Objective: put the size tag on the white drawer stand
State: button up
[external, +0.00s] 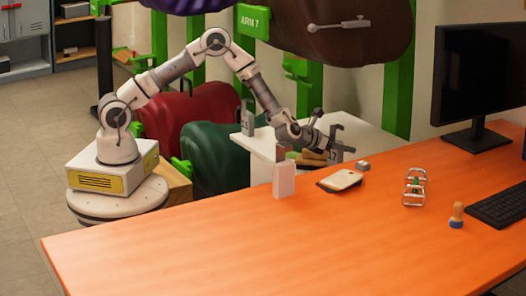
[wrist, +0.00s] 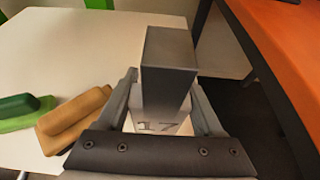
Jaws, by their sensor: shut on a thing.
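My gripper (external: 334,148) is shut on the size tag, a grey upright block with a paler foot marked "17". In the wrist view the tag (wrist: 168,60) stands between the two fingers of my gripper (wrist: 166,104). The white drawer stand (external: 368,138) is behind the desk, and my gripper is over or close to its top. Its pale top (wrist: 85,50) fills the left of the wrist view. I cannot tell whether the tag touches it. The tag's lower end is partly hidden by the gripper.

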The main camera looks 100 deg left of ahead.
aim_at(339, 157)
jog(key=shift+w+a+f+b, duration=0.1)
jog(key=shift+a+f+b, duration=0.2)
jog(key=shift+f, duration=0.5)
jog(key=shift+s+a+f+b, duration=0.15)
jog(key=shift+a+f, duration=0.1)
jog(key=shift+f, duration=0.6)
jog(key=shift+w+a+f+b, duration=0.15)
jog(key=shift+a+f+b, duration=0.15)
jog(key=shift+f, duration=0.5)
jog(key=shift+f, duration=0.2)
jog(key=o, duration=1.4)
jog(key=shift+r, duration=0.15)
jog(key=shift+r, duration=0.15)
jog(key=p+v, duration=0.2)
jog(key=v, duration=1)
